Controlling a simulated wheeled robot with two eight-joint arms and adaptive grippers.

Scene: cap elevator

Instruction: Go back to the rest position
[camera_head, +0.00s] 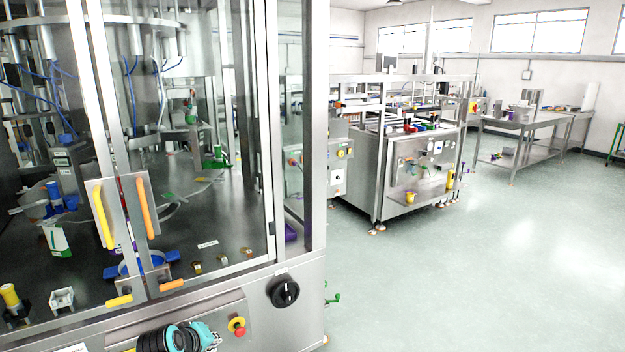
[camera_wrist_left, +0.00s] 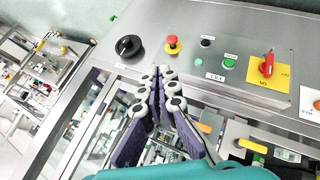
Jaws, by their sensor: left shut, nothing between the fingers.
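My left gripper (camera_wrist_left: 158,76) shows in the left wrist view, with dark purple finger pads and grey-white links. Its fingertips are together and empty, in front of the machine's steel control panel (camera_wrist_left: 205,22). In the head view, a black and teal part of my left arm (camera_head: 178,338) shows at the bottom edge, low in front of the machine. The fingers cannot be made out there. My right gripper is in neither view.
The glass-doored machine (camera_head: 262,268) fills the left. Its panel has a black knob (camera_head: 284,291), a red emergency button (camera_head: 237,326) and a red switch (camera_wrist_left: 267,65). Yellow and orange door handles (camera_head: 146,208) stick out. A steel workstation (camera_head: 365,180) stands behind; the floor (camera_head: 480,270) at right is clear.

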